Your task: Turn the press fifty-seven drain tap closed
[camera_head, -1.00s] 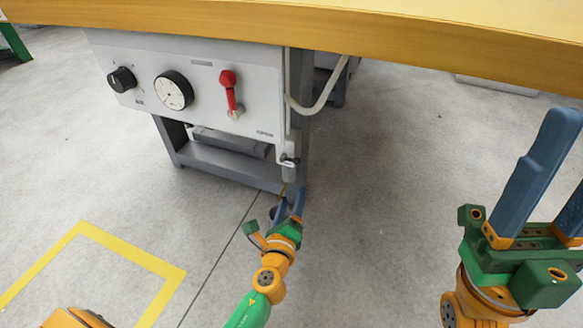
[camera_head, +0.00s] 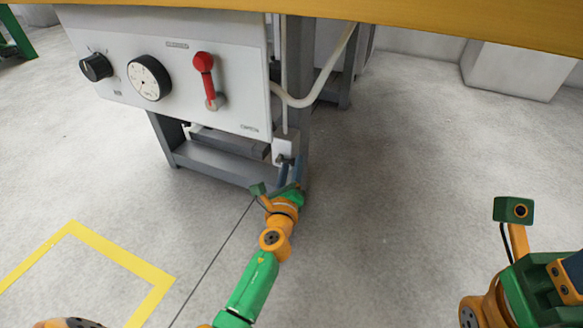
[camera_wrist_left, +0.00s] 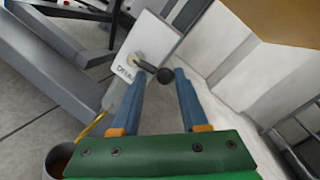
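The drain tap shows in the left wrist view as a white plate (camera_wrist_left: 150,38) with partly readable drain lettering, a brass-coloured pivot and a short dark lever ending in a black ball knob (camera_wrist_left: 165,75). In the head view the white plate (camera_head: 285,149) hangs below the press panel's right corner; the lever is hard to make out there. My left gripper (camera_wrist_left: 159,76) is open, its blue fingers either side of the knob, which looks closer to the right finger. Contact cannot be told. It also shows in the head view (camera_head: 290,172). My right gripper is mostly cut off at the right edge.
The grey press panel (camera_head: 180,95) carries a black knob (camera_head: 96,67), a dial (camera_head: 149,78) and a red lever (camera_head: 206,78). A pale hose (camera_head: 318,92) curves beside the tap. A yellow tabletop (camera_head: 400,22) overhangs above. The floor right of the tap is clear.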

